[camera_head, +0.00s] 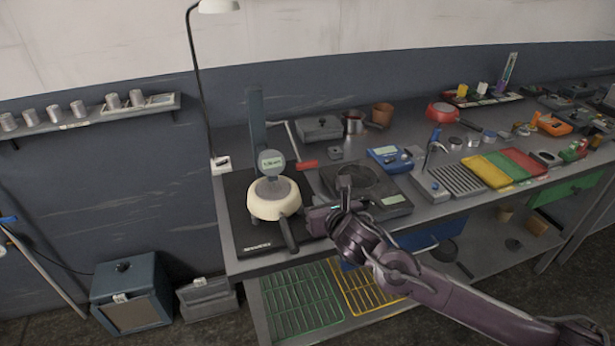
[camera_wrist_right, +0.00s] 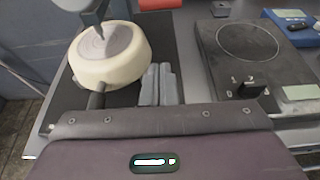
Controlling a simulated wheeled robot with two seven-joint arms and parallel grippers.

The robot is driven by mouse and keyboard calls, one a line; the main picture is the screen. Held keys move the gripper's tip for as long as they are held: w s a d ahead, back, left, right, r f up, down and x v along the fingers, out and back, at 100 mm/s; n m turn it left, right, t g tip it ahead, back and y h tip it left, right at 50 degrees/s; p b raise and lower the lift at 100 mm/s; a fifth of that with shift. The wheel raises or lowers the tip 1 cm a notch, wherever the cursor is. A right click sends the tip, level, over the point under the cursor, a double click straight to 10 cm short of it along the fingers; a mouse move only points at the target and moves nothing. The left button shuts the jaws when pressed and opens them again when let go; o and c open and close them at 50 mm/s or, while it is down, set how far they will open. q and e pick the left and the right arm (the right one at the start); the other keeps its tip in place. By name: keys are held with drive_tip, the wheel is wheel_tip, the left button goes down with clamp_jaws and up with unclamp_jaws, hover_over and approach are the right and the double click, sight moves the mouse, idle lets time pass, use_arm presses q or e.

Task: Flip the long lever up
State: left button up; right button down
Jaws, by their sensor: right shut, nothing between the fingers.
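A long grey lever (camera_head: 291,138) with a red grip (camera_head: 306,164) lies low, behind and to the right of the press. The red grip also shows at the top edge of the right wrist view (camera_wrist_right: 160,4). The press (camera_head: 256,120) has a round dial gauge (camera_head: 271,162) and stands over a cream pan (camera_head: 273,204), whose dark handle points toward the front. The pan also shows in the right wrist view (camera_wrist_right: 112,58). My right gripper (camera_head: 310,214) is shut and empty, just right of the pan and in front of the lever. Its grey fingers (camera_wrist_right: 158,86) are together. My left gripper is out of view.
A black hotplate (camera_head: 366,187) lies right of my gripper. A blue scale (camera_head: 390,159), a small pot (camera_head: 354,122) and coloured trays (camera_head: 487,171) stand farther right. A desk lamp (camera_head: 203,90) rises at the left edge of the bench.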

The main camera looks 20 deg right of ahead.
drive_tip(key=p+x, duration=0.2)
drive_tip(key=x, duration=0.7)
drive_tip(key=shift+w+a, duration=0.1)
drive_tip(key=shift+w, duration=0.15)
drive_tip(key=r+p, duration=0.2)
drive_tip(key=r, duration=0.1)
drive_tip(key=shift+w, duration=0.3)
drive_tip(key=shift+s+r+p, duration=0.1)
drive_tip(key=shift+r+p, duration=0.3)
drive_tip(key=shift+p, duration=0.05)
drive_tip(key=shift+f, duration=0.1)
